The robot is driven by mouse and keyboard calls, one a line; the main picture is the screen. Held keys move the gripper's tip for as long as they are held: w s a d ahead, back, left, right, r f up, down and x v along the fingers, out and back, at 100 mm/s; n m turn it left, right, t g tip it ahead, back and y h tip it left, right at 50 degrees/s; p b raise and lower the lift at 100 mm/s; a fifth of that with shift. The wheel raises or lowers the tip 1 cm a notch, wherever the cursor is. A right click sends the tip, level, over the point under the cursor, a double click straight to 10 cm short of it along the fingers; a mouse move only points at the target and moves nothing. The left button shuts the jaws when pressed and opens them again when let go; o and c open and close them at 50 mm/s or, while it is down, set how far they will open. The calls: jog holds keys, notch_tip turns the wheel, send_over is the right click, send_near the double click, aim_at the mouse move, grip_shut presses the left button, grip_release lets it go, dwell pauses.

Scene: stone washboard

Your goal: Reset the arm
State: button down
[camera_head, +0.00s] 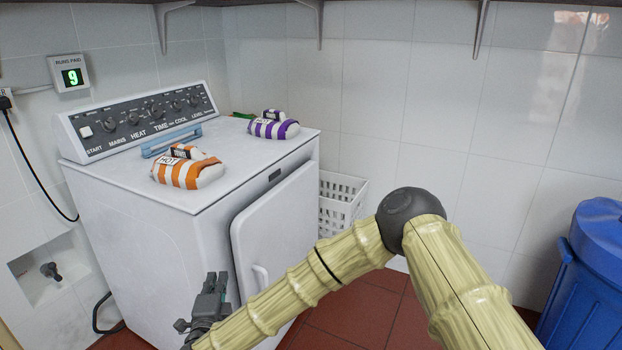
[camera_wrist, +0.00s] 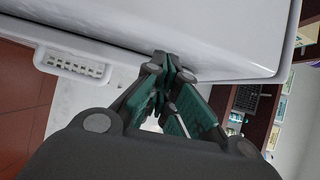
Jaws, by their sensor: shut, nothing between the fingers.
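My gripper (camera_head: 212,290) is low in front of the white washing machine (camera_head: 112,238), at the lower left of the head view. My arm reaches down to it from the right, with a bent elbow. In the wrist view my gripper (camera_wrist: 172,68) is shut, its fingertips together with nothing between them. A white surface with a rounded edge (camera_wrist: 230,35) lies just past the fingertips in that view. I cannot tell whether the fingers touch it.
The washing machine's front door (camera_head: 275,225) is ajar beside my forearm. An orange-striped bundle (camera_head: 187,170) and a purple-striped one (camera_head: 273,126) lie on its top. A white basket (camera_head: 340,200) stands behind; a blue bin (camera_head: 590,275) is at right.

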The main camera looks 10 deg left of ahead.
jog(key=s+d+f+n+g+y, duration=0.1)
jog(key=s+d+f+n+g, duration=0.35)
jog(key=d+f, duration=0.75)
jog(key=s+d+f+n+g, duration=0.4)
jog(key=s+d+f+n, duration=0.2)
jog(key=d+f, duration=0.55)
jog(key=s+d+f+n+g+h, duration=0.2)
jog(key=s+d+f+g, duration=0.1)
jog(key=s+d+f, duration=0.6)
jog(key=s+d+r+n+g+h, duration=0.1)
jog(key=s+d+g+h, duration=0.15)
jog(key=s+d, duration=0.7)
jog(key=s+d+n+g+h, duration=0.1)
jog(key=s+d+g, duration=0.2)
jog(key=s+d, duration=0.7)
jog(key=w+d+r+p, duration=0.1)
jog(key=r+p, duration=0.5)
jog(key=w+d+r+p, duration=0.1)
jog(key=d+r+p, duration=0.1)
jog(key=r+p, duration=0.5)
jog(key=shift+w+r+p, duration=0.3)
jog(key=shift+w, duration=0.1)
jog(key=shift+y, duration=0.25)
